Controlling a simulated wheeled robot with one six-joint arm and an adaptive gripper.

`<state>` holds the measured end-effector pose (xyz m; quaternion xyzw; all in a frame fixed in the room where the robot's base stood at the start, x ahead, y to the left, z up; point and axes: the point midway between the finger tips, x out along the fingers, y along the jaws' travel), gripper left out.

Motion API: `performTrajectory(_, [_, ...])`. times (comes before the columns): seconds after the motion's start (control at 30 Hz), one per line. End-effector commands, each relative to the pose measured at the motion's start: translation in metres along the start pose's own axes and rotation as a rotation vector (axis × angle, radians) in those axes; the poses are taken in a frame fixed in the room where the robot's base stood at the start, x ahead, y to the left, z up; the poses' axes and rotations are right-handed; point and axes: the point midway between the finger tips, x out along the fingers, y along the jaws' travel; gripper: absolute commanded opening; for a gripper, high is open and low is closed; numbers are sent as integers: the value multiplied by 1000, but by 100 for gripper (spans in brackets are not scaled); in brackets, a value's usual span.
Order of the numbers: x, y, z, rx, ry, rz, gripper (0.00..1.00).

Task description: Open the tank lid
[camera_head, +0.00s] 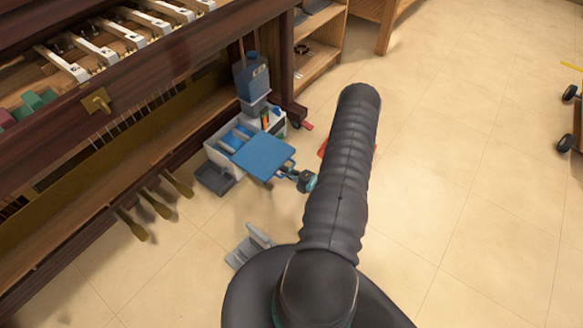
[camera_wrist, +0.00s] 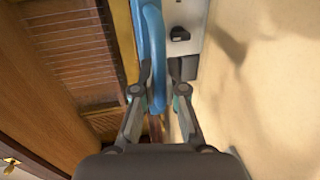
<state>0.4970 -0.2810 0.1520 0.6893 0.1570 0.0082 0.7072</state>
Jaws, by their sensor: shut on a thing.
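The tank (camera_head: 217,158) is a pale box on the floor beside the piano, with blue and light parts showing inside it. Its flat blue lid (camera_head: 263,156) stands out over the tank's right side, and part of the tank's interior is uncovered. My gripper (camera_head: 300,180) is at the lid's right edge in the head view, partly hidden by my arm. In the wrist view the lid shows as a narrow blue strip (camera_wrist: 155,45) running between the fingers of my gripper (camera_wrist: 160,92), which are closed on its edge.
The upright piano (camera_head: 190,60) stands at the left, with its brass pedals (camera_head: 155,204) low in front. A blue bottle (camera_head: 252,78) stands behind the tank. A grey bracket-like object (camera_head: 250,245) lies on the floor nearby.

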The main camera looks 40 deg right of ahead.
Motion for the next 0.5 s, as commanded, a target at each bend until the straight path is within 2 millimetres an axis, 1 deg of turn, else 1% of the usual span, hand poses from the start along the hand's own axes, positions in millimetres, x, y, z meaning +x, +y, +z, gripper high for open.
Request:
performTrajectory(0.03, [0,0,-8,7,18,0,0])
performTrajectory(0.2, [0,0,-8,9,16,0,0])
performTrajectory(0.23, [0,0,-8,9,17,0,18])
performTrajectory(0.27, [0,0,-8,8,16,0,25])
performTrajectory(0.3, [-1,0,-7,8,14,0,35])
performTrajectory(0.33, [-1,0,-6,8,12,0,37])
performTrajectory(0.5, [-4,-1,-1,7,2,0,37])
